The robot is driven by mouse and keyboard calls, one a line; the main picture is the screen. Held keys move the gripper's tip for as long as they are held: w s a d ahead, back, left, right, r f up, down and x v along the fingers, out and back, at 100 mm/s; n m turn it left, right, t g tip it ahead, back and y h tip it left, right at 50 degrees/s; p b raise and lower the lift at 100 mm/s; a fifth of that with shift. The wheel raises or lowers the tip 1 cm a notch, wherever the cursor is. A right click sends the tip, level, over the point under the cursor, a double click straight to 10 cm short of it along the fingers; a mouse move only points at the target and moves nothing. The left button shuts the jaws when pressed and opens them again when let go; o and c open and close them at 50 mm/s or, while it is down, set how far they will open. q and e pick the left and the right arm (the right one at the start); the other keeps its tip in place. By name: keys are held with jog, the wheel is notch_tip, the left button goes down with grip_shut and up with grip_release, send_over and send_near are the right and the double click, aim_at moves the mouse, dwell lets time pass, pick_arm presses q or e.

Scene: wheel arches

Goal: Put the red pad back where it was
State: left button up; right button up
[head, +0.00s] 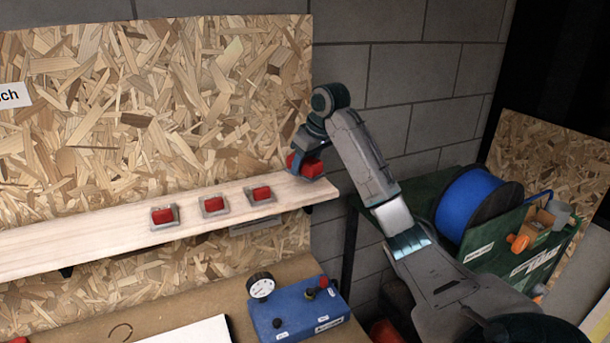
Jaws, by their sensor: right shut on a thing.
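My right gripper (303,164) is shut on a red pad (311,168) above the right end of the pale wooden shelf (100,229). The gripper partly hides this pad, and I cannot tell whether the pad touches the shelf. On the shelf, to the left of the gripper, three grey square holders sit in a row, each with a red pad in it: a left pad (163,216), a middle pad (213,204) and a right pad (262,193). My left gripper is not in view.
A chipboard panel (150,100) rises behind the shelf. Below stands a blue box (300,312) with a gauge (261,286) on a bench. At right, a green cart (488,250) carries a blue reel (470,208). The shelf's left stretch is clear.

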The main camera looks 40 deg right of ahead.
aim_at(306, 175)
jog(key=shift+d+f+p, duration=0.1)
jog(key=shift+f+p, duration=0.05)
jog(key=shift+p, duration=0.2)
jog(key=shift+f+p, duration=0.7)
jog(key=shift+f, duration=0.8)
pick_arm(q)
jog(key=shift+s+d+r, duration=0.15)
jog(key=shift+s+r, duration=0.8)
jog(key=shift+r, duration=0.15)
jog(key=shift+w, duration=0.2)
pick_arm(e)
jog(key=shift+f, duration=0.15)
jog(key=o, duration=0.9)
jog(key=shift+o, duration=0.2)
